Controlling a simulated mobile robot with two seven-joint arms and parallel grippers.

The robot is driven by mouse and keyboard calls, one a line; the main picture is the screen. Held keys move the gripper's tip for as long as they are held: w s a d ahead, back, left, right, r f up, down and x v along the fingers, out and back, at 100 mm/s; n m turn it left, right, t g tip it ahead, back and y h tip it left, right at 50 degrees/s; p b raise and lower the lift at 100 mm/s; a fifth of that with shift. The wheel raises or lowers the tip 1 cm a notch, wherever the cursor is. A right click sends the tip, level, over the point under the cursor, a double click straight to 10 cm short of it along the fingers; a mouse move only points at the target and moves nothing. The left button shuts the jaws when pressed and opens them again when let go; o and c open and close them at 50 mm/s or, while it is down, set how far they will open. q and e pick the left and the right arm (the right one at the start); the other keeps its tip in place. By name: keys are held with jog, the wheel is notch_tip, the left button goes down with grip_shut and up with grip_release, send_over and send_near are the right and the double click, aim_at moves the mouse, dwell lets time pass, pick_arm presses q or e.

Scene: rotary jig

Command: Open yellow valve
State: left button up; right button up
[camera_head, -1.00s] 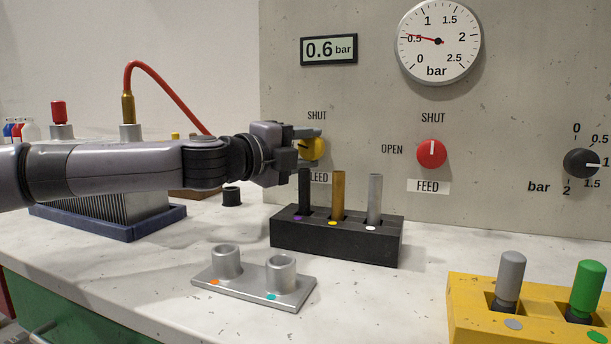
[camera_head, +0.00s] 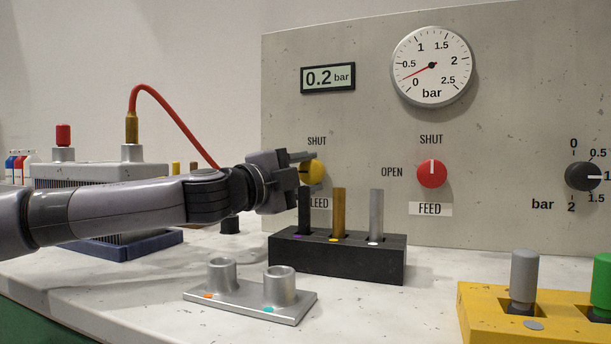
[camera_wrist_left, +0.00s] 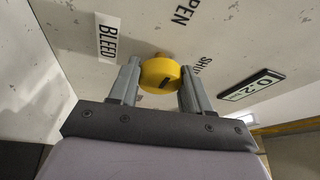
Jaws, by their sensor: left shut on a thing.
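The yellow valve (camera_head: 315,173) is a round knob on the grey panel, under the word SHUT and above a partly hidden label ending in LEED. In the left wrist view the yellow valve (camera_wrist_left: 160,75) sits between the two fingers, with a dark mark on its face. My left gripper (camera_head: 308,171) is at the panel and shut on the valve; it also shows in the left wrist view (camera_wrist_left: 157,84). The gripper hides the left part of the valve in the head view. My right gripper is not in view.
The display (camera_head: 328,77) reads 0.2 bar, and the dial gauge (camera_head: 432,66) points low. A red FEED knob (camera_head: 432,173) is to the right. A black block (camera_head: 340,261) with upright rods stands just below the gripper. A metal plate with two cups (camera_head: 250,303) lies in front.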

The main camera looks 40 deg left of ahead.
aim_at(305, 170)
pick_arm(q)
jog(key=o, duration=1.1)
jog(key=shift+c, duration=0.2)
jog(key=shift+s+a+p, duration=0.1)
jog(key=shift+s+p, duration=0.2)
jog(key=shift+s, duration=0.25)
jog(key=s, duration=0.1)
jog(key=s+p, duration=0.2)
jog(key=s, duration=0.1)
jog(key=shift+a+f, duration=0.1)
jog(key=shift+a, duration=0.2)
jog(key=shift+s+a+f+p, duration=0.1)
jog(key=shift+s+f+p, duration=0.15)
jog(key=shift+s, duration=0.25)
jog(key=shift+s+f+p, duration=0.1)
jog(key=shift+s+p, duration=0.1)
jog(key=shift+s, duration=0.25)
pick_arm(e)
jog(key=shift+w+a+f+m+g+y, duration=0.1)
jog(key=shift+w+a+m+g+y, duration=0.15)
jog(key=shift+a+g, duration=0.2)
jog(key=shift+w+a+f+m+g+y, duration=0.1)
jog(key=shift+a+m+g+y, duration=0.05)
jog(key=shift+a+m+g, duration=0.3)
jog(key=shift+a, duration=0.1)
